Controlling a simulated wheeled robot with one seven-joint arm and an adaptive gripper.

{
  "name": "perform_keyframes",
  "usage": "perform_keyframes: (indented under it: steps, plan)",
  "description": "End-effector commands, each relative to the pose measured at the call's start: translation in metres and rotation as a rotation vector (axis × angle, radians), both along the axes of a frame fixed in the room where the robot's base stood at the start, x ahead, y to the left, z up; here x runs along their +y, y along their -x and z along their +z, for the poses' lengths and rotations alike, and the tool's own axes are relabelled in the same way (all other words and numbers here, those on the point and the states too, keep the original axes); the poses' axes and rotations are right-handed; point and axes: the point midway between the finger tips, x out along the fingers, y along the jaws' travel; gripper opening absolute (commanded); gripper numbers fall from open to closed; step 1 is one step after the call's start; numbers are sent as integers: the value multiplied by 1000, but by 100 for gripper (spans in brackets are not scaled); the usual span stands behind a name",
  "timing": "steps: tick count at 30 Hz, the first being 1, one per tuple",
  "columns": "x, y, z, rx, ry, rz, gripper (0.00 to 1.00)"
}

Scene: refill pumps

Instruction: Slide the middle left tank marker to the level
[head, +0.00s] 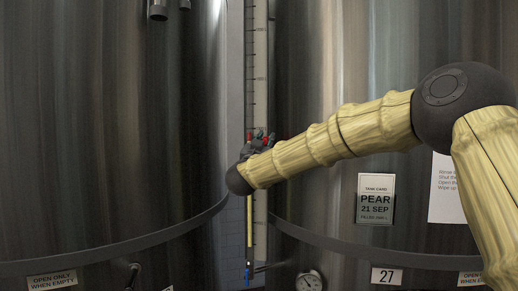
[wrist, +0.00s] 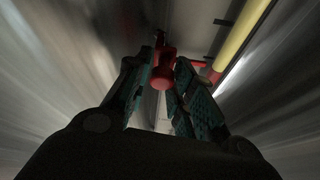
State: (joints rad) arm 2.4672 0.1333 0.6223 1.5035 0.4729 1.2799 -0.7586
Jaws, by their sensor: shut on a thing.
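The marker is a red piece with a rounded knob (wrist: 164,76), held between the two green-padded fingers of my gripper (wrist: 168,88) in the wrist view. A red arm or pointer (wrist: 201,65) shows right of the fingers, beside the yellow-filled sight tube (wrist: 238,35). In the head view my gripper (head: 259,141) is at the scale between two tanks, with small red parts (head: 250,136) at its tips. Yellow liquid (head: 249,222) shows in the tube below my wrist. My arm hides the part just above, so I cannot tell the liquid's top there.
Large steel tanks stand left (head: 110,120) and right (head: 310,70) of the pale scale strip (head: 259,60). The right one carries a PEAR tank card (head: 376,199). A blue valve handle (head: 248,273) and a round gauge (head: 309,281) are low down.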

Motion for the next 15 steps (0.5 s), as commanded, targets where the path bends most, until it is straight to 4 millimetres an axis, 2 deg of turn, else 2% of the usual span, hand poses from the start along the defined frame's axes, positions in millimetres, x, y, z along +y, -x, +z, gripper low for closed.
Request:
perform_keyframes:
  steps: [8,9,12,15]
  plan:
    - [0,0,0,1,-1,1,0]
    - [0,0,0,1,-1,1,29]
    - [0,0,0,1,-1,1,43]
    - [0,0,0,0,-1,0,43]
